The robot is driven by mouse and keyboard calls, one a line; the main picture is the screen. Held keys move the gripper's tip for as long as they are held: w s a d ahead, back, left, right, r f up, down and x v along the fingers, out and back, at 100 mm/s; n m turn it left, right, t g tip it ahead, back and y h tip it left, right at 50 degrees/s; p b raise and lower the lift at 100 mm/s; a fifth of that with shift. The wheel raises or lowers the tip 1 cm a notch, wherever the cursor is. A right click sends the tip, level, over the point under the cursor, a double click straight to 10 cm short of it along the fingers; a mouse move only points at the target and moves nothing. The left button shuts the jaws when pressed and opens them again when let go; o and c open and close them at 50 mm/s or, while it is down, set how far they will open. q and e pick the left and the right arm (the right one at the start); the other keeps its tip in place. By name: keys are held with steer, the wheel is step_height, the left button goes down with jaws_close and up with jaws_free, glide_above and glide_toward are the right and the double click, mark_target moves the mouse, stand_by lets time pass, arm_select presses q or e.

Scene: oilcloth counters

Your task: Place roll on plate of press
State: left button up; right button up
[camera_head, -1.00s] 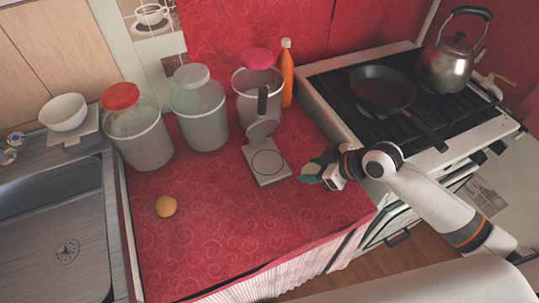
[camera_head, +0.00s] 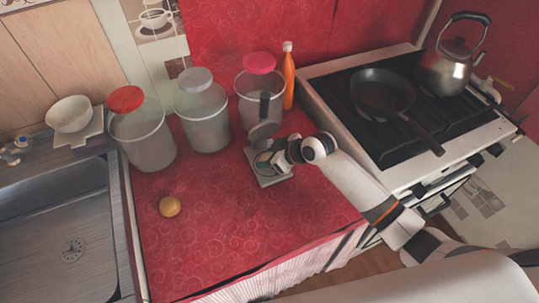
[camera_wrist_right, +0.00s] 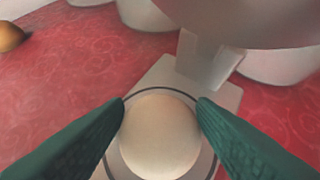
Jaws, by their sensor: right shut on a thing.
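The press (camera_head: 272,181) stands on the red counter with its lid (camera_head: 263,131) and dark handle (camera_head: 264,104) raised. My right gripper (camera_head: 265,160) is over its plate. In the right wrist view, the green fingers (camera_wrist_right: 160,115) are shut on a pale round roll (camera_wrist_right: 160,138), one at each side. The roll is over the ringed plate (camera_wrist_right: 158,72), inside the dark ring as seen from above; I cannot tell whether it touches. The raised lid also shows at the top of the wrist view (camera_wrist_right: 250,20). My left gripper is not in view.
A yellow-brown round thing (camera_head: 170,207) lies on the counter at left. Several lidded canisters (camera_head: 145,140) and an orange bottle (camera_head: 288,82) stand behind. The stove with a pan (camera_head: 383,91) is at right, the sink (camera_head: 60,215) at left. The front counter is clear.

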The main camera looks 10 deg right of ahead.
steer(key=o, duration=1)
steer(key=shift+f, duration=0.1)
steer(key=v, duration=1.2)
